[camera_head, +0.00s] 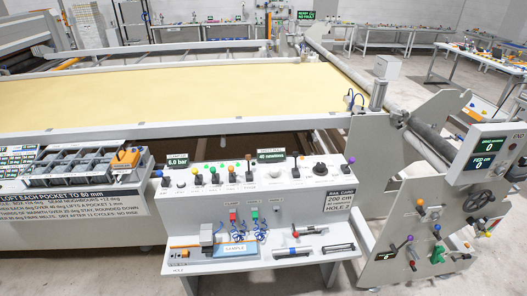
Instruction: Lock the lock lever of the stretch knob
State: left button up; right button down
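A control console (172,222) stands at the front centre with a row of knobs and small levers. A large black knob (320,170) sits at its right end. The grey side frame at the right also carries levers, one purple-tipped (408,241) and one with a blue tip (436,229). No readable label shows which is the stretch knob or its lock lever, and I cannot tell any lever's locked state. Neither gripper is in view.
A yellow quilt bed (190,95) lies behind the console. A shelf (255,259) with small tools juts from the console's front. A bin tray (75,167) is at the left. The side frame (405,175) with a handwheel (480,200) stands right. Floor shows between console and frame.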

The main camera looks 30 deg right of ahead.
aim_at(295, 154)
jog(key=u, duration=0.35)
jog(key=i, duration=1.4)
jog(key=z, duration=1.1)
jog(key=i, duration=0.35)
jog(key=z, duration=0.3)
